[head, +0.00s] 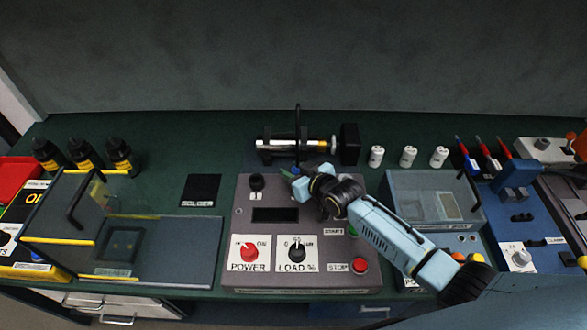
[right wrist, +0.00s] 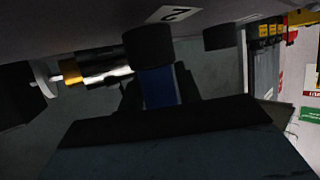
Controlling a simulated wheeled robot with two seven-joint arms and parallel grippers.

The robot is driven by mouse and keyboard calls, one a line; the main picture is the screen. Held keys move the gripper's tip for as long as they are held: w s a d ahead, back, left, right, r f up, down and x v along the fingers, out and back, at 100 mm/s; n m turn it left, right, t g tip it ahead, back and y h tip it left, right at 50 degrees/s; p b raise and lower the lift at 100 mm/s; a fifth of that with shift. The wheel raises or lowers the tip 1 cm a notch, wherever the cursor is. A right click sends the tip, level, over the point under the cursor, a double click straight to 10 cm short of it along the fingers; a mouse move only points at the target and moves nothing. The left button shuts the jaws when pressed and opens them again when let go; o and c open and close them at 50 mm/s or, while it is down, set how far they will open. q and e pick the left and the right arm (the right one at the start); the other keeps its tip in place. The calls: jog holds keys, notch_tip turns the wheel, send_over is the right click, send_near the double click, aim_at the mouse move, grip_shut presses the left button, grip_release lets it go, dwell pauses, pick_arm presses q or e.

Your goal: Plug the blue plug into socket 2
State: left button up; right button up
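My right gripper (head: 294,173) is over the back of the grey control box (head: 325,215). In the right wrist view the blue plug (right wrist: 158,90) is between its dark fingers, which appear shut on it. The plug's far end meets a black round socket (right wrist: 150,46) beside an upside-down label "2" (right wrist: 172,13). I cannot tell whether the plug is inside the socket or only lined up with it. A second black socket (right wrist: 220,37) is beside it. In the head view my gripper hides most of the plug and socket 2. My left gripper is not in view.
A grey tray (head: 432,190) is right of the box. A black "SOLDER" pad (head: 201,188) lies left.

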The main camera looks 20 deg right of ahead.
jog(key=o, duration=0.3)
jog(key=shift+o, duration=0.2)
jog(key=shift+r, duration=0.1)
jog(key=p+v, duration=0.1)
jog(key=v, duration=1.2)
jog(key=shift+s+d+p, duration=0.15)
jog(key=shift+p, duration=0.25)
